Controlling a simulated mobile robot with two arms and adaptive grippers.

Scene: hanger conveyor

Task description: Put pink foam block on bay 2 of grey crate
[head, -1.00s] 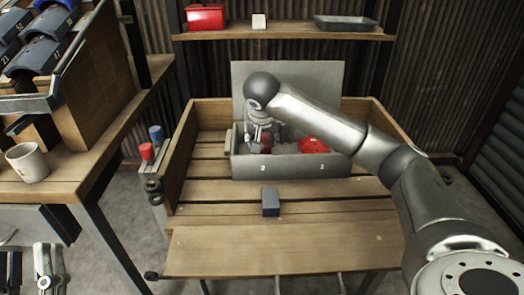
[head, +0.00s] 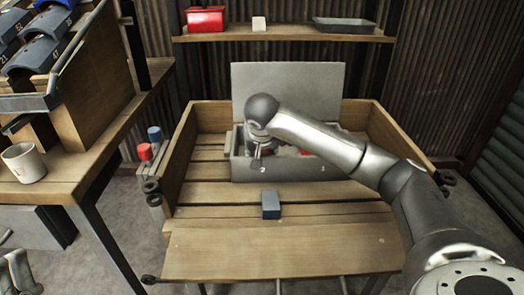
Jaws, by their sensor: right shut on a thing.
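The grey crate (head: 300,170) sits on the wooden bench, with labels 2 and 3 on its front wall. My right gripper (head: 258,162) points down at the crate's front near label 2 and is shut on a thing. I take this to be the pink foam block, but the hand hides it and no pink shows clearly. Red contents (head: 304,151) show a little in bay 3, mostly behind my right arm. Part of my left arm or gripper shows at the lower left edge; its fingers cannot be made out.
A blue-grey block (head: 271,205) lies on the bench in front of the crate. A grey panel (head: 290,88) stands behind the crate. A white mug (head: 24,162) is on the left table. A shelf above holds a red box (head: 206,19) and a grey tray (head: 346,24). The front bench boards are mostly clear.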

